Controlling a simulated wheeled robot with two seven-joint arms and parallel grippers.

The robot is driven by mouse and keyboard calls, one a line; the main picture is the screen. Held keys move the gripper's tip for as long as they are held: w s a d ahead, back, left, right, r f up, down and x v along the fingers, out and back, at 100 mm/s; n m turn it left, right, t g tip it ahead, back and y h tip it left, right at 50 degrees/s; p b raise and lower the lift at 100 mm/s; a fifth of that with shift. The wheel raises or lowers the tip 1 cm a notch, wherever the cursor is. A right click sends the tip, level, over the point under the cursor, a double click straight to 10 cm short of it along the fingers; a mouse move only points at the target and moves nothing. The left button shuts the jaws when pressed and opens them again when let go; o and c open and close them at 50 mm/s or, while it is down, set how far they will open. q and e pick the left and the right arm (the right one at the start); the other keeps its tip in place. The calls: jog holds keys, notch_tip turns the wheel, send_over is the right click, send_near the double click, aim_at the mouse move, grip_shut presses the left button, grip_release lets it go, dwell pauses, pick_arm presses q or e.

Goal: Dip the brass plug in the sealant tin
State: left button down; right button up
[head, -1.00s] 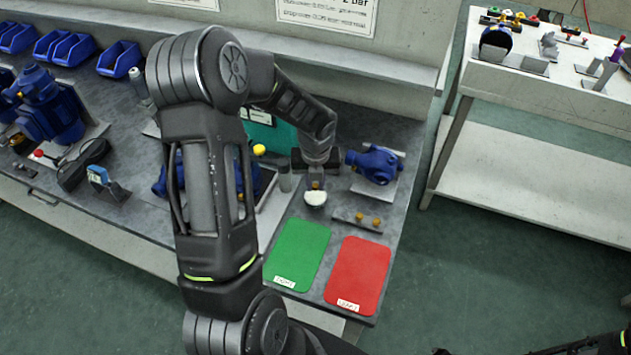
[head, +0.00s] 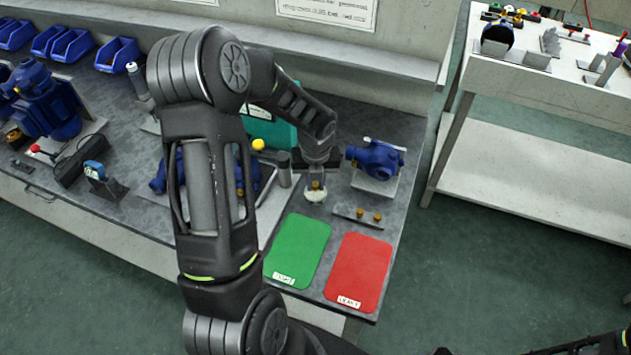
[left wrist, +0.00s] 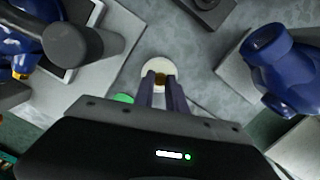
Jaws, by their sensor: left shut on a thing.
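My left gripper (head: 316,182) reaches down over the bench and is shut on a brass plug (head: 316,186). The plug also shows between the fingertips in the left wrist view (left wrist: 160,79). The sealant tin (head: 314,197), with a round white top, is directly below and around the plug in the picture. The tin also shows in the left wrist view (left wrist: 152,68), partly covered by the fingers. I cannot tell whether the plug touches the sealant. My right gripper is out of view.
A small rack (head: 349,211) with two brass pieces stands just right of the tin. A blue pump (head: 377,159) stands behind it. A green mat (head: 298,250) and a red mat (head: 359,270) lie in front. A white table (head: 560,88) stands at the right.

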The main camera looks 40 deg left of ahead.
aim_at(315, 186)
pick_arm(q)
jog(key=shift+f+b, duration=0.3)
jog(key=shift+f, duration=0.15)
dwell(0.4)
jog(key=shift+s+f, duration=0.1)
jog(key=shift+f, duration=0.05)
dwell(1.4)
jog(key=shift+r+p, duration=0.95)
jog(key=shift+p, duration=0.05)
notch_tip(315, 186, up, 5)
jog(key=p, duration=0.5)
jog(key=shift+r, duration=0.2)
